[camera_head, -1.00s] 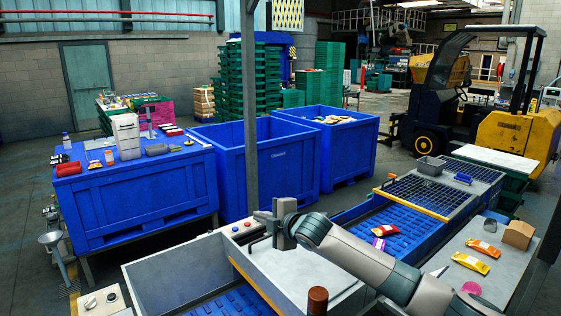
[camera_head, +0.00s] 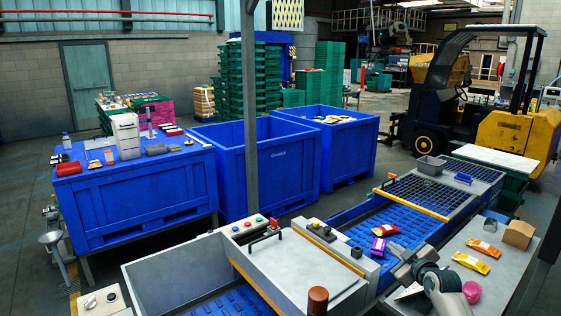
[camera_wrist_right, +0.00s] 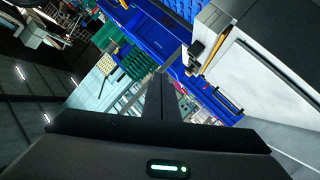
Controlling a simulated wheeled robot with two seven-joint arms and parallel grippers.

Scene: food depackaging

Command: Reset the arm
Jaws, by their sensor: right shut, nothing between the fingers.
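My right gripper (camera_head: 399,257) is at the lower right of the head view, above the edge between the blue conveyor and the grey side table. Its fingers are shut and empty; they also show closed together in the right wrist view (camera_wrist_right: 161,98). A purple packet (camera_head: 378,246) and a red packet (camera_head: 385,231) lie on the blue conveyor (camera_head: 400,214) just beyond the gripper. My left gripper does not show in either view.
The grey side table (camera_head: 510,262) holds orange packets (camera_head: 471,263), a pink round item (camera_head: 472,291) and a cardboard box (camera_head: 518,234). A grey post (camera_head: 249,120) rises mid-view. Large blue bins (camera_head: 245,165) stand behind.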

